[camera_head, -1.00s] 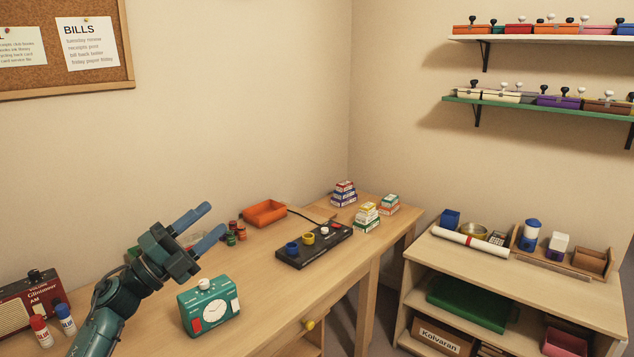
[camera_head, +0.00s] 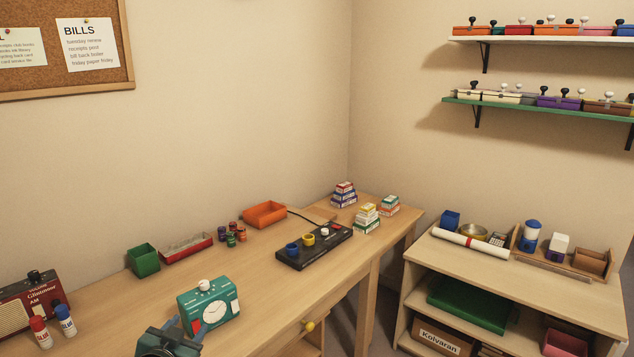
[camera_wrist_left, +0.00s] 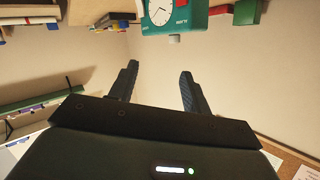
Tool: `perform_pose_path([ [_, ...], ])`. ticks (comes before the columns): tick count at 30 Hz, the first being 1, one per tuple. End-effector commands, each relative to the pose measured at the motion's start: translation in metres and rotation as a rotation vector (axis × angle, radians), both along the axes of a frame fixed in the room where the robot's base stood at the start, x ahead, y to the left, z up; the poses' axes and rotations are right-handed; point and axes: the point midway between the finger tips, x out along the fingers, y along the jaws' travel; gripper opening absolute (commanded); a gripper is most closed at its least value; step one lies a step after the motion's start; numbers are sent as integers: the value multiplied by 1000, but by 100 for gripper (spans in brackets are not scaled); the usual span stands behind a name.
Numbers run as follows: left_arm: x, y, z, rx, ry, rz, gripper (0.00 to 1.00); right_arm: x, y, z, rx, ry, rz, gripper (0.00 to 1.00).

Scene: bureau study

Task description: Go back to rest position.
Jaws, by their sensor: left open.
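My left gripper (camera_head: 185,327) is low in the head view, at the bottom edge, in front of the teal clock (camera_head: 208,307). Its two fingers are apart with nothing between them; they also show spread in the left wrist view (camera_wrist_left: 159,70). The clock, with a white dial and a white knob on top, stands upright on the wooden desk (camera_head: 262,285). It also appears upside down at the top of the wrist view (camera_wrist_left: 172,14), beyond the fingers. My right gripper is not in view.
A red radio (camera_head: 28,303) and two glue bottles (camera_head: 52,330) stand at left. Behind the clock are a green box (camera_head: 143,260), a red tray (camera_head: 187,248) and an orange tray (camera_head: 265,214). A black panel (camera_head: 314,246) lies farther right. A shelf unit (camera_head: 520,280) stands at right.

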Motion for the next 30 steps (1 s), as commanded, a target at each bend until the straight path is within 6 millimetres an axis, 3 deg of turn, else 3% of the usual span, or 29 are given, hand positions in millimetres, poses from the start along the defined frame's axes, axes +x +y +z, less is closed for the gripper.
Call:
perform_pose_path([
  [1,-26,-16,-25,-16,42,-23,48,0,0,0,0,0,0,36],
  [6,-127,-67,-88,-91,175,-91,48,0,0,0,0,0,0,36],
  [12,-237,-112,-119,-192,311,-130,48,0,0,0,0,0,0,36],
  [15,-272,-124,-121,-228,353,-134,48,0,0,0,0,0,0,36],
  [18,-292,-130,-121,-250,378,-135,48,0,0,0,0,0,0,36],
  [21,-299,-133,-121,-259,388,-135,48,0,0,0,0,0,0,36],
  [30,-299,-133,-121,-258,388,-135,48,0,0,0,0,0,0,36],
])
